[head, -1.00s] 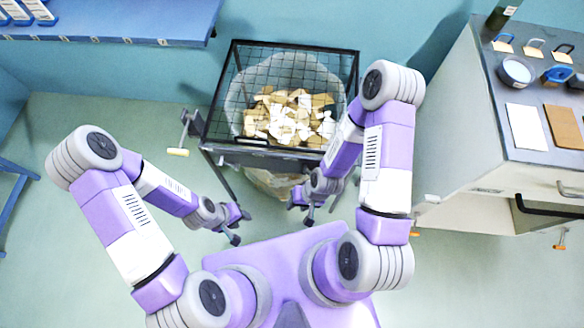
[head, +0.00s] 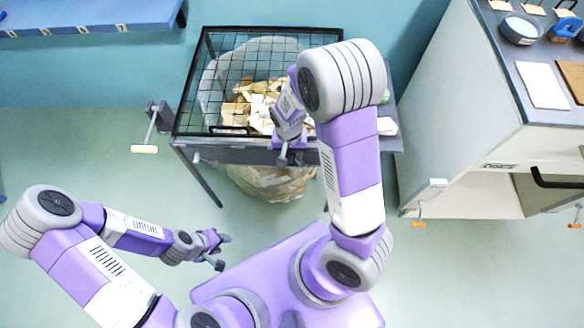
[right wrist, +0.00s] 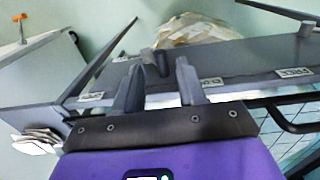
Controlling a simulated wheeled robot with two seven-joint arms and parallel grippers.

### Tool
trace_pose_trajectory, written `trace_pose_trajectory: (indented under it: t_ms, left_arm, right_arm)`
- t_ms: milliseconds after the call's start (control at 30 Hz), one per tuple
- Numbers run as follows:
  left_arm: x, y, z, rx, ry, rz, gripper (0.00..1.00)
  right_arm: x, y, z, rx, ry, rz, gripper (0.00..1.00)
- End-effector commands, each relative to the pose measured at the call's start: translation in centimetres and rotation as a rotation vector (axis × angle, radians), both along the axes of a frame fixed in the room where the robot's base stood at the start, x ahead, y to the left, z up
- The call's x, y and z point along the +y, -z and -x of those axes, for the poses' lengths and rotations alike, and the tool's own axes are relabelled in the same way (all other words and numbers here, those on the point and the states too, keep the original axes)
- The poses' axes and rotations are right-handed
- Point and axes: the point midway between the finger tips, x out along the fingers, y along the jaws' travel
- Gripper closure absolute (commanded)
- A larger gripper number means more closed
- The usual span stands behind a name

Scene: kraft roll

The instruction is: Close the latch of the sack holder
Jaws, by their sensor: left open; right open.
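The sack holder (head: 222,152) is a dark frame with a wire-mesh lid lying over a sack (head: 270,186) of brown paper scraps. A small grey knob (head: 205,160) sits on its front rail, left of centre. My right gripper (head: 292,160) is above the front rail, right of the black lid handle (head: 230,130). In the right wrist view its fingers (right wrist: 160,85) are open and empty, with a dark upright peg (right wrist: 162,62) on the rail showing between them. I cannot tell which part is the latch. My left gripper (head: 220,252) is open and empty, below and clear of the holder.
A lever with a cream handle (head: 145,149) stands off the holder's left side. White papers (head: 388,127) lie at its right end. A grey cabinet (head: 475,120) stands on the right, a blue shelf (head: 90,15) at the upper left. The left floor is clear.

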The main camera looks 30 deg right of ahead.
Motion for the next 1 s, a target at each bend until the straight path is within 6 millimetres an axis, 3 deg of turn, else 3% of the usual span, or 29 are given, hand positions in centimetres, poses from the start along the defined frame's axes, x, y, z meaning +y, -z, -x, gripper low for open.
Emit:
trace_pose_trajectory:
  t_ms: [400, 833, 1000]
  left_arm:
    - [0.0, 2.9, 0.0, 0.000, 0.000, 0.000, 0.58]
    - [0.0, 3.2, 0.0, 0.000, 0.000, 0.000, 0.58]
    - [0.0, 3.2, 0.0, 0.000, 0.000, 0.000, 0.58]
  right_arm:
    - [-0.3, 6.2, 0.2, 0.005, 0.001, 0.002, 0.60]
    - [-0.3, 7.2, 0.2, 0.001, 0.000, 0.000, 0.60]
    - [-0.3, 7.2, 0.2, 0.001, 0.000, 0.000, 0.84]
